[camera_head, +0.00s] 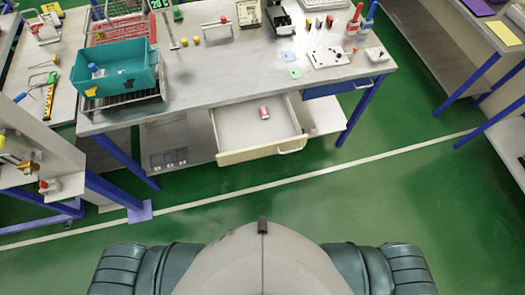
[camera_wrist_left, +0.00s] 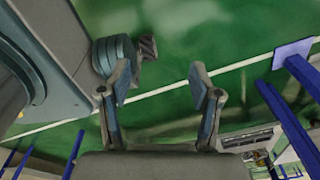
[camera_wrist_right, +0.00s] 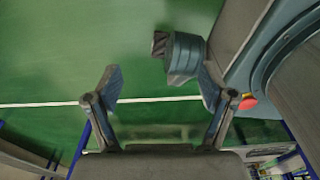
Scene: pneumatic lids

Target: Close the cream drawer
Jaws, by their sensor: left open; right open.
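The cream drawer (camera_head: 262,151) is pulled out under the front of the grey workbench, with its handle (camera_head: 292,146) on the front right. A small pink item (camera_head: 264,113) lies inside it. Neither gripper shows in the head view. My left gripper (camera_wrist_left: 160,82) is open and empty over green floor in the left wrist view. My right gripper (camera_wrist_right: 158,85) is open and empty over green floor in the right wrist view. Neither gripper touches the drawer, which I cannot make out in either wrist view.
The workbench (camera_head: 215,92) holds a teal bin (camera_head: 113,75) and several small tools. A blue drawer (camera_head: 335,88) is right of the cream one. Blue table legs (camera_head: 361,112) stand beside the drawers. The green floor (camera_head: 330,195) in front is clear.

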